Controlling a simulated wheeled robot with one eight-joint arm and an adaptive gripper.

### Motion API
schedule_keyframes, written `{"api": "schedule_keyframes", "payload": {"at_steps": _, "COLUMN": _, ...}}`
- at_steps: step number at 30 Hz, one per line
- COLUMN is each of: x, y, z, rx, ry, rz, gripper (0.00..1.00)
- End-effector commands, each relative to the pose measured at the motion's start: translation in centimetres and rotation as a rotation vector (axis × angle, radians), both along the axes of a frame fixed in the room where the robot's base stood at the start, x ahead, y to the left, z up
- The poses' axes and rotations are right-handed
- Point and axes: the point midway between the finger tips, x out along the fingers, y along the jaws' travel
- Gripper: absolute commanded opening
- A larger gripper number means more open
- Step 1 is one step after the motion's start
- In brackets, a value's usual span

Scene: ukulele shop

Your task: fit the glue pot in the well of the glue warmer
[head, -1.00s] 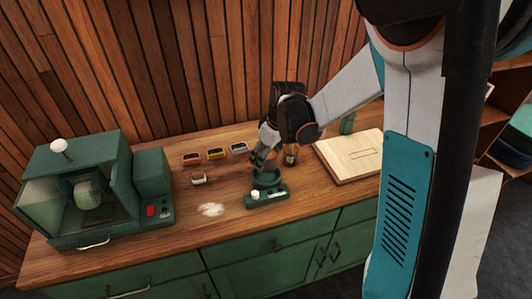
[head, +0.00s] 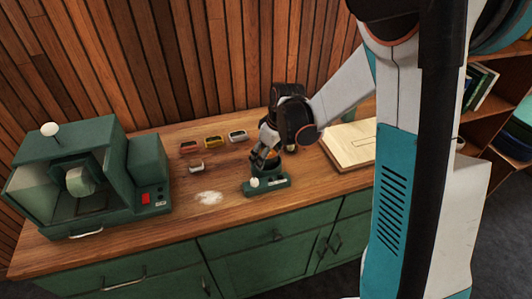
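The glue warmer (head: 270,187) is a small dark green unit with a white knob, standing near the front edge of the wooden counter. Its round well is at the back of its top and is mostly hidden by my gripper. My gripper (head: 264,160) points down right over the well, its fingers closed around a small piece with an orange-brown top, which looks like the glue pot (head: 271,154). The pot is largely covered by the fingers. I cannot tell whether it is seated in the well or just above it.
A green machine (head: 141,170) with a hooded front stands at the left. White powder (head: 208,198) lies left of the warmer.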

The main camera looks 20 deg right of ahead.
Motion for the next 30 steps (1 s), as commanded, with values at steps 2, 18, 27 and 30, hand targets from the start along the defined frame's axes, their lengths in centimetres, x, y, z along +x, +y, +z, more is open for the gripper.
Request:
{"api": "schedule_keyframes", "payload": {"at_steps": 2, "x": 0.01, "y": 0.00, "z": 0.01, "rx": 0.000, "ry": 0.000, "rz": 0.000, "gripper": 0.33}}
{"api": "schedule_keyframes", "payload": {"at_steps": 18, "x": 0.00, "y": 0.00, "z": 0.03, "rx": 0.000, "ry": 0.000, "rz": 0.000, "gripper": 0.33}}
{"api": "schedule_keyframes", "payload": {"at_steps": 27, "x": 0.00, "y": 0.00, "z": 0.09, "rx": 0.000, "ry": 0.000, "rz": 0.000, "gripper": 0.33}}
{"api": "schedule_keyframes", "payload": {"at_steps": 30, "x": -0.01, "y": -0.01, "z": 0.09, "rx": 0.000, "ry": 0.000, "rz": 0.000, "gripper": 0.83}}
